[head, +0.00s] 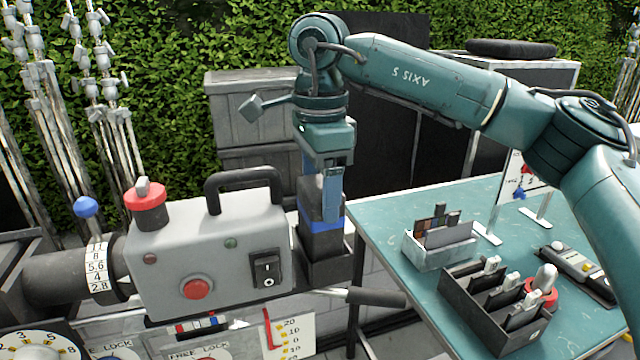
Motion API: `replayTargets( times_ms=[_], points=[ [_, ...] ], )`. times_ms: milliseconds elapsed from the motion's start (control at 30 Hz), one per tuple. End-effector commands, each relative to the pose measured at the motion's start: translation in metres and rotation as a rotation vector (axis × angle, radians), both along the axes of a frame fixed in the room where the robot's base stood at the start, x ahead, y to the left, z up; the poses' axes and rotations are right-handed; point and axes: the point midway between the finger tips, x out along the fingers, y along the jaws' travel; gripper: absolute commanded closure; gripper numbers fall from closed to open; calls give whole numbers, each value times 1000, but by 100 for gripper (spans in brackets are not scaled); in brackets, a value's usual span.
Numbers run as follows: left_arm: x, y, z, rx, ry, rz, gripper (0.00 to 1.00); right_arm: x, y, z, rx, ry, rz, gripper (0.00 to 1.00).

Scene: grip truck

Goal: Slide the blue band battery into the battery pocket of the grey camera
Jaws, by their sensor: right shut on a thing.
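The grey camera (208,250) stands at the left, with a black top handle and a lens on its left side. A dark pocket (326,272) sits at its right rear end. My right gripper (328,195) points down over the pocket, shut on the dark battery with a blue band (322,224). The battery is upright. Its lower end is at the pocket's mouth; I cannot tell how far inside it is. Gripper fingers hide part of its upper body. My left gripper is out of view.
A teal table (400,212) at the right holds a grey card box (440,252), a black slotted tray (470,300) and a handheld device (578,270). A black handle bar (375,298) juts right below the pocket. Light stands and cases stand behind.

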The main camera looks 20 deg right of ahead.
Motion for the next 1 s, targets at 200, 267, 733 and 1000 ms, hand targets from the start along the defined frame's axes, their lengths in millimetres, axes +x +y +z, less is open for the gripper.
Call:
replayTargets(
  times_ms=[200,267,733,1000],
  points=[
    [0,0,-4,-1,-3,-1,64,0,0,-7,1,-2,0,84],
    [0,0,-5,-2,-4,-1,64,0,0,-9,1,-2,0,84],
    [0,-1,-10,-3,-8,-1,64,0,0,-22,1,-2,0,84],
    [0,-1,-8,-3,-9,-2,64,0,0,-22,0,-1,0,8]
  ],
)
